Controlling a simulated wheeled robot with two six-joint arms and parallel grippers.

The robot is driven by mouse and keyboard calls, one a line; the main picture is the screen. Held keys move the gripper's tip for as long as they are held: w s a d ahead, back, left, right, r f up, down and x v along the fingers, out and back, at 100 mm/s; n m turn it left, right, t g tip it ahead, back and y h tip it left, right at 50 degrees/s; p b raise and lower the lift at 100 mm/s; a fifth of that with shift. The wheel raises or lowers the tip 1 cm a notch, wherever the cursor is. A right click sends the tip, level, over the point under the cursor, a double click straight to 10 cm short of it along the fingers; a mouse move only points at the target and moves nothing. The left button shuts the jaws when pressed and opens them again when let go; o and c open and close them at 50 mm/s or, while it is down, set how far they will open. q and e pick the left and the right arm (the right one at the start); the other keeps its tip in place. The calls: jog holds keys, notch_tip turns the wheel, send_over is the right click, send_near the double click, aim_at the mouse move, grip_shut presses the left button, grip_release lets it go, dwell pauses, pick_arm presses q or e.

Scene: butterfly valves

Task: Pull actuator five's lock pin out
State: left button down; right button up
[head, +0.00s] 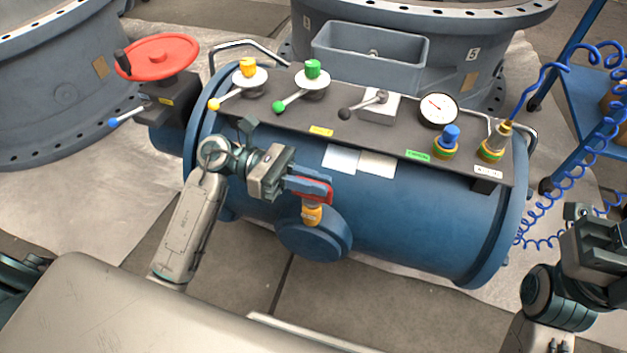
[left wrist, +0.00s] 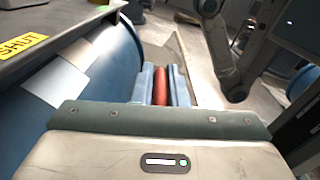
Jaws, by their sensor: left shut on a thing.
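My left gripper (head: 310,188) is at the front of the blue tank (head: 400,220), shut on the red handle (head: 327,198) of a small brass-coloured valve (head: 311,214). In the left wrist view the red handle (left wrist: 160,86) lies between the two blue fingers. The gripper hides part of the handle. At the tank's left end is a dark unit with a red handwheel (head: 160,57) and a blue-tipped rod (head: 122,118) sticking out left. I cannot tell for sure which part is the lock pin. My right gripper (head: 597,240) is at the right edge, apart from the tank.
The panel on the tank has a yellow lever (head: 230,94), a green lever (head: 296,92), a black-knobbed lever (head: 364,106), a gauge (head: 438,110) and a blue-capped fitting (head: 447,141). A grey bin (head: 370,65) stands behind. Blue coiled hose (head: 607,140) hangs at right.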

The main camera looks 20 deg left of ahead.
pick_arm(q)
notch_tip(320, 180, up, 4)
jog(key=shift+f+p, duration=0.25)
jog(key=shift+p, duration=0.3)
jog(key=c, duration=1.5)
grip_release()
jog(key=shift+r, duration=0.15)
jog(key=shift+a, duration=0.1)
jog(key=shift+a, duration=0.3)
jog(key=a+p, duration=0.1)
jog(key=a, duration=0.9)
jog(key=shift+w, duration=0.15)
